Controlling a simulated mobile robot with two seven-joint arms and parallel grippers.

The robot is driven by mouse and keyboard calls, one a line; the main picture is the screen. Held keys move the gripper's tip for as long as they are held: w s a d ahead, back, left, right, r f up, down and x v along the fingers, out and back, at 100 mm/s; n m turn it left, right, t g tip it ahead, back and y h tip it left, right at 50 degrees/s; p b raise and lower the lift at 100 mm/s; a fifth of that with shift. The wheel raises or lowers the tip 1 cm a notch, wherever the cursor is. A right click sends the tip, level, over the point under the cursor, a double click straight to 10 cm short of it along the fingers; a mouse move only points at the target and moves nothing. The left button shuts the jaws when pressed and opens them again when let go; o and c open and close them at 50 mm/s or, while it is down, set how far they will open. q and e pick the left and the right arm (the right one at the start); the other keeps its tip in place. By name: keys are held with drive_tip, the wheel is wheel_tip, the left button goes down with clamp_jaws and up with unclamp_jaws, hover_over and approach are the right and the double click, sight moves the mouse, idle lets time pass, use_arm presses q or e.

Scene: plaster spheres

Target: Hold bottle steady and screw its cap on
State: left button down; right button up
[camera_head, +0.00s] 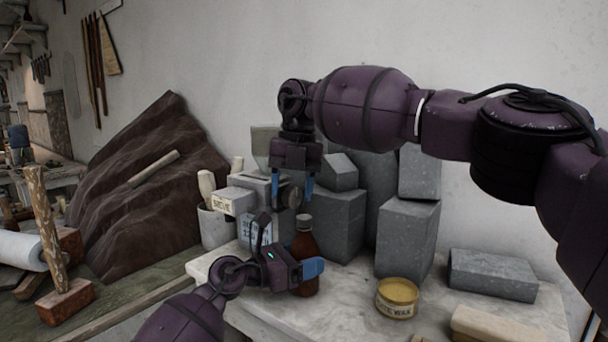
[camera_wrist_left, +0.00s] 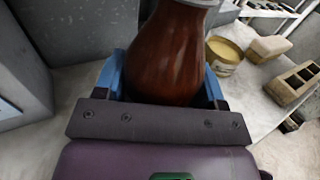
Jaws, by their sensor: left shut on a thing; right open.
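A brown bottle (camera_head: 306,246) stands upright on the pale tabletop. Its top end (camera_head: 304,222) looks grey; I cannot tell whether this is the cap or how it is seated. My left gripper (camera_head: 304,267) is shut around the bottle's body, with its blue fingers on either side. The left wrist view shows the brown bottle (camera_wrist_left: 168,55) between these fingers, its top cut off by the frame edge. My right gripper (camera_head: 292,186) points down with its blue fingers apart, above the bottle and slightly left of it, not touching it.
Grey stone blocks (camera_head: 406,236) stand close behind and right of the bottle. A yellow wax tin (camera_head: 397,297) sits to the right, with a flat grey block (camera_head: 492,274) beyond. A white container with tools (camera_head: 215,227) stands to the left. Bare tabletop lies around the tin.

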drive_tip(key=n, duration=0.5)
drive_tip(key=r+n, duration=0.1)
drive_tip(key=n, duration=0.9)
drive_tip(key=shift+w+d+r, duration=0.1)
drive_tip(key=shift+d+r, duration=0.25)
drive_tip(key=shift+d, duration=0.05)
drive_tip(key=n, duration=0.4)
drive_tip(key=shift+d+r+h, duration=0.1)
drive_tip(key=shift+r+h, duration=0.15)
drive_tip(key=shift+h, duration=0.05)
drive_tip(key=n, duration=0.4)
drive_tip(key=shift+d+r, duration=0.1)
drive_tip(key=shift+d, duration=0.05)
drive_tip(key=n, duration=0.5)
drive_tip(key=shift+w+d+n+t+h, duration=0.1)
drive_tip(key=shift+d+n+t+h, duration=0.2)
drive_tip(key=n, duration=0.4)
drive_tip(key=shift+d, duration=0.15)
drive_tip(key=n, duration=0.4)
drive_tip(key=shift+n, duration=0.3)
